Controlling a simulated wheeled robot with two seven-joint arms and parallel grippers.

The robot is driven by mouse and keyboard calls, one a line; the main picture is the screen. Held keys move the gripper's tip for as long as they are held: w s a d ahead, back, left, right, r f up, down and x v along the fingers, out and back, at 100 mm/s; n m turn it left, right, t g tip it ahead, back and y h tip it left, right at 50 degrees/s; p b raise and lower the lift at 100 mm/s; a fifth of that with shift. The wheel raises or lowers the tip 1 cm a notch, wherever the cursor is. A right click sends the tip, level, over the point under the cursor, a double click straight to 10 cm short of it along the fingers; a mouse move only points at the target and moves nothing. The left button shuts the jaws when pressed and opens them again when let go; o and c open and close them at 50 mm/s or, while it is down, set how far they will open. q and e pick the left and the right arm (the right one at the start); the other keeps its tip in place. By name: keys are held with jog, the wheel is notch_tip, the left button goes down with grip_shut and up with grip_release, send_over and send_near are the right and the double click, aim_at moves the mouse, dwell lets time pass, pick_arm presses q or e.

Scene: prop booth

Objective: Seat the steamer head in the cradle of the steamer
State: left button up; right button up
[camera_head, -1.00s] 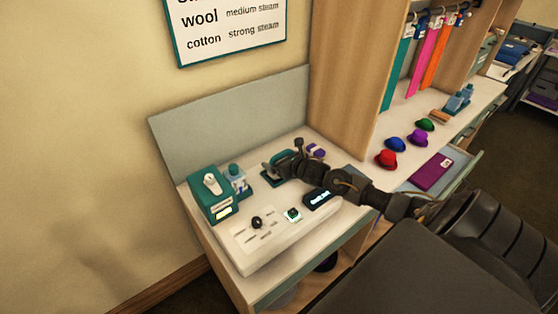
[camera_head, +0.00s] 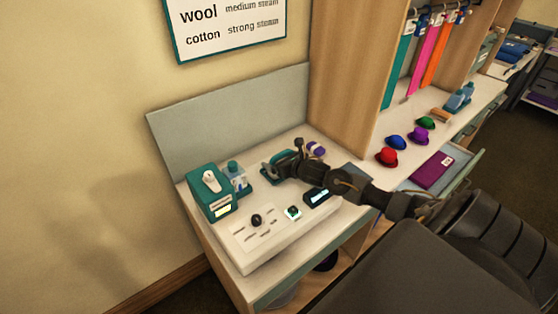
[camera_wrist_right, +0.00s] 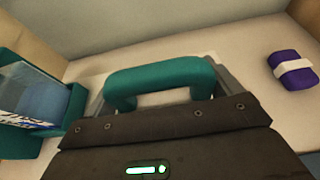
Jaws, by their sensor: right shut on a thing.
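My right gripper (camera_head: 275,168) is shut on the teal arched handle of the steamer head (camera_wrist_right: 165,76), low over the counter by the back panel. In the right wrist view, the dark gripper body hides the handle's lower part. The head also shows in the head view (camera_head: 268,174). I cannot tell whether it touches the surface below. To its left stand a teal unit with a pale piece on top (camera_head: 212,186) and a blue bottle (camera_head: 236,174), also in the wrist view (camera_wrist_right: 38,97). I cannot make out the cradle clearly. My left gripper is out of view.
A purple banded bundle (camera_wrist_right: 291,69) is right of the gripper. A wooden partition (camera_head: 350,80) rises at right. Coloured hats (camera_head: 388,157) stand beyond it.

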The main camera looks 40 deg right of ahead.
jog(key=o, duration=1)
jog(key=shift+r, duration=0.1)
jog(key=b+v, duration=0.2)
jog(key=v, duration=0.7)
jog(key=shift+s, duration=0.25)
jog(key=shift+s+r+b, duration=0.3)
jog(key=shift+s+r, duration=0.05)
jog(key=shift+s, duration=0.25)
jog(key=shift+a+f, duration=0.1)
jog(key=shift+a, duration=0.05)
